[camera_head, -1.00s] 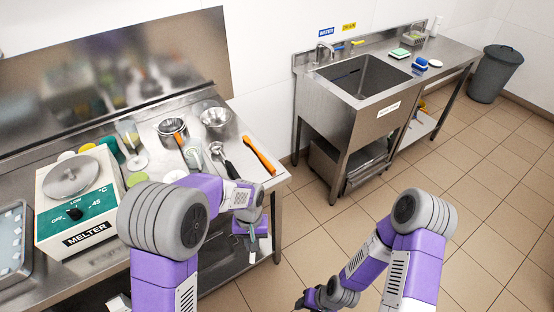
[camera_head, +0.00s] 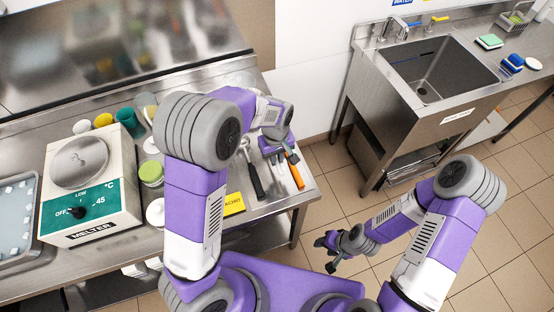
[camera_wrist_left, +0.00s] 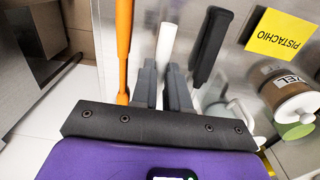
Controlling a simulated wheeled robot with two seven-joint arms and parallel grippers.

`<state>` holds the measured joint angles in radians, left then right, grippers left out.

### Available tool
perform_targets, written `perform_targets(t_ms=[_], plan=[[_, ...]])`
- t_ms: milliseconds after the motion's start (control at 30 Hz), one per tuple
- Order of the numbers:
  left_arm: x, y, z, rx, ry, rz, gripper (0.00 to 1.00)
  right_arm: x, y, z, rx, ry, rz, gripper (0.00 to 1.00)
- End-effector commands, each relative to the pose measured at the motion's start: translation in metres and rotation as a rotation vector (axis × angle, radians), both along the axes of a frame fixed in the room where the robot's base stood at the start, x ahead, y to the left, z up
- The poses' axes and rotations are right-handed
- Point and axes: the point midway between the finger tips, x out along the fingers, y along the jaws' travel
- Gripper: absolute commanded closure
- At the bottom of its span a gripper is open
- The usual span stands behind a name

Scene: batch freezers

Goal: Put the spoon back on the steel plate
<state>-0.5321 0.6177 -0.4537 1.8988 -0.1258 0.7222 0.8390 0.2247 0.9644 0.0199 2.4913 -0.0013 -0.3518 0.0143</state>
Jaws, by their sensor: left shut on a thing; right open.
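My left gripper (camera_head: 281,156) is over the right end of the steel worktop. In the left wrist view, its fingers (camera_wrist_left: 161,76) are shut on a slim white handle (camera_wrist_left: 167,42), which I take to be the spoon; its bowl is not in sight. An orange-handled tool (camera_wrist_left: 123,45) lies left of the fingers and a black handle (camera_wrist_left: 211,45) lies right of them, close by. I cannot pick out a separate steel plate with certainty; my left arm covers part of the worktop. My right gripper (camera_head: 323,255) is open and empty above the floor.
The worktop (camera_head: 275,207) also holds a melter (camera_head: 92,190), a green-lidded jar (camera_head: 151,173), a yellow pistachio label (camera_head: 233,203) and a tray (camera_head: 18,205) at the left. A sink (camera_head: 435,75) stands to the right across a floor gap.

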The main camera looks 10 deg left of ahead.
Motion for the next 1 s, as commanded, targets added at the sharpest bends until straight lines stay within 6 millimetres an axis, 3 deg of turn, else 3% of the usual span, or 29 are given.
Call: perform_targets(t_ms=[100,333,500,933,967,1000], plan=[[-0.001,0.0,-0.023,0.001,0.004,0.0,1.0,0.0,0.0,-0.004,0.0,0.0,0.0,0.52],[0.0,0.0,-0.041,0.0,0.002,0.0,1.0,0.0,0.0,-0.006,0.0,0.0,0.0,0.52],[-0.001,0.0,-0.066,0.001,0.004,0.0,1.0,0.0,0.0,-0.009,0.0,-0.001,0.0,0.52],[0.0,0.0,-0.074,-0.001,-0.001,-0.002,1.0,0.0,0.0,-0.013,0.0,-0.001,0.0,0.52],[0.0,0.0,-0.074,-0.001,-0.001,-0.002,0.82,0.0,0.0,-0.012,0.0,-0.001,0.0,0.52],[0.0,0.0,-0.073,-0.001,-0.001,-0.002,0.76,0.0,0.0,-0.012,0.0,-0.001,0.0,0.52]])
